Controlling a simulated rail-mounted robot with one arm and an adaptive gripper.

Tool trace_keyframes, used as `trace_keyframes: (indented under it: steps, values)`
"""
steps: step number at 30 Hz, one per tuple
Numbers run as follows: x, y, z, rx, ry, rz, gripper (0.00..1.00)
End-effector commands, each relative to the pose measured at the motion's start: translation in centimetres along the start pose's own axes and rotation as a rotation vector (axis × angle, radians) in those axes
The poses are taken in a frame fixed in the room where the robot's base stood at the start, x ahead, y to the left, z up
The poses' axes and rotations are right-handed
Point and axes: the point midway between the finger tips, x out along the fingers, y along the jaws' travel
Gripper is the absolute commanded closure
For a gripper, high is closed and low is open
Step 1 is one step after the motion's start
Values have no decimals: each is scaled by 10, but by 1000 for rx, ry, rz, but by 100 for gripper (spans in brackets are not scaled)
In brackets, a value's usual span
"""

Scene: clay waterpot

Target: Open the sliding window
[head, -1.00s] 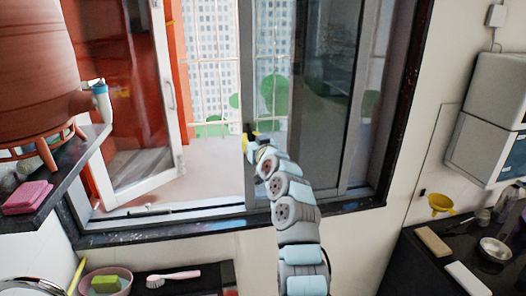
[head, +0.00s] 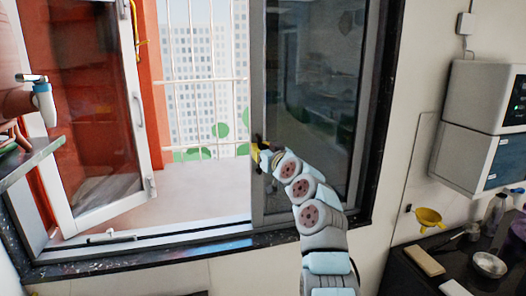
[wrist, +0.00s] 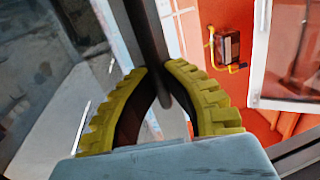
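The sliding window panel (head: 310,110) is dark glass in a grey frame and stands at the right side of the window opening in the head view. The left part of the opening is clear. My gripper (head: 258,148) is at the panel's left edge. In the wrist view the two yellow fingers of my gripper (wrist: 160,70) curve inward. The panel's dark upright edge (wrist: 150,30) runs between their tips, and they appear closed on it. In the head view the fingers are mostly hidden by the wrist.
A hinged white-framed pane (head: 100,110) stands swung open at the left. White bars (head: 205,90) cross the outside of the opening.

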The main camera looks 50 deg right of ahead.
Motion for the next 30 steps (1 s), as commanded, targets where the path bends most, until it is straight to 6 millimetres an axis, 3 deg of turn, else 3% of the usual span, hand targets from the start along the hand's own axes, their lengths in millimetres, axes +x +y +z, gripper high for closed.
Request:
trace_keyframes:
  steps: [6, 9, 10, 22, 30]
  values:
    - [-1, 2, -2, -1, 2, 4, 100]
    - [-1, 2, -1, -1, 2, 4, 66]
    - [-1, 2, -1, -1, 2, 3, 60]
    - [-2, 1, 0, 1, 1, 1, 60]
    - [-17, 2, -1, -1, 5, 3, 60]
